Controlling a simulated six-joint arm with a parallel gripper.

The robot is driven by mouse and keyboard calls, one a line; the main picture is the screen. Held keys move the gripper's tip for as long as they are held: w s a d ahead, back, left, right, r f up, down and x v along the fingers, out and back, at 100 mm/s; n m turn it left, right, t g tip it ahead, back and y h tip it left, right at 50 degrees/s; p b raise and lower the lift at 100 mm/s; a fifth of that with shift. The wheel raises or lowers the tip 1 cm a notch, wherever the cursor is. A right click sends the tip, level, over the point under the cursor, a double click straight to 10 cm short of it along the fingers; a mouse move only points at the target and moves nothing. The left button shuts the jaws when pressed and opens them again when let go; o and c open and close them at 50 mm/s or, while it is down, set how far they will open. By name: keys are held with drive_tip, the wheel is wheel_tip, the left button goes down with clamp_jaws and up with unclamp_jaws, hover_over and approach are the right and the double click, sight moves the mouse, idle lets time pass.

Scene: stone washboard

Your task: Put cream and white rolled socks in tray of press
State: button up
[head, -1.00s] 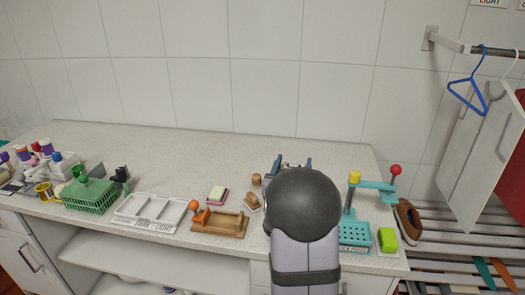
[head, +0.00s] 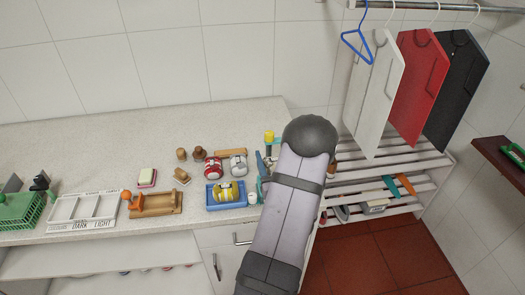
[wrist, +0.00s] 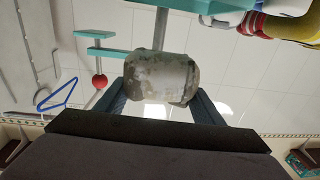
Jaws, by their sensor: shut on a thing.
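A pale, mottled cream-grey roll (wrist: 162,76), apparently the cream and white rolled socks, sits between the two blue-grey fingers of my gripper (wrist: 161,88). The gripper is shut on it. In the wrist view, the press's teal lever (wrist: 95,50) and red ball (wrist: 99,81) show behind the roll.
A red-striped roll (head: 213,168) and a grey-white roll (head: 238,166) lie left of my arm. A rack (head: 400,165) and hanging boards (head: 419,75) stand to the right.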

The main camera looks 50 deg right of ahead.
drive_tip(key=shift+s+f, duration=0.1)
drive_tip(key=shift+f, duration=0.05)
drive_tip(key=shift+f+b, duration=2.05)
drive_tip(key=shift+f, duration=0.8)
drive_tip(key=o, duration=1.2)
drive_tip(key=b+v, duration=0.2)
drive_tip(key=v, duration=0.4)
drive_tip(key=shift+s+a+b, duration=0.1)
drive_tip(key=shift+s+b, duration=0.15)
drive_tip(key=shift+b, duration=0.05)
drive_tip(key=shift+s+a, duration=0.3)
drive_tip(key=shift+a, duration=0.05)
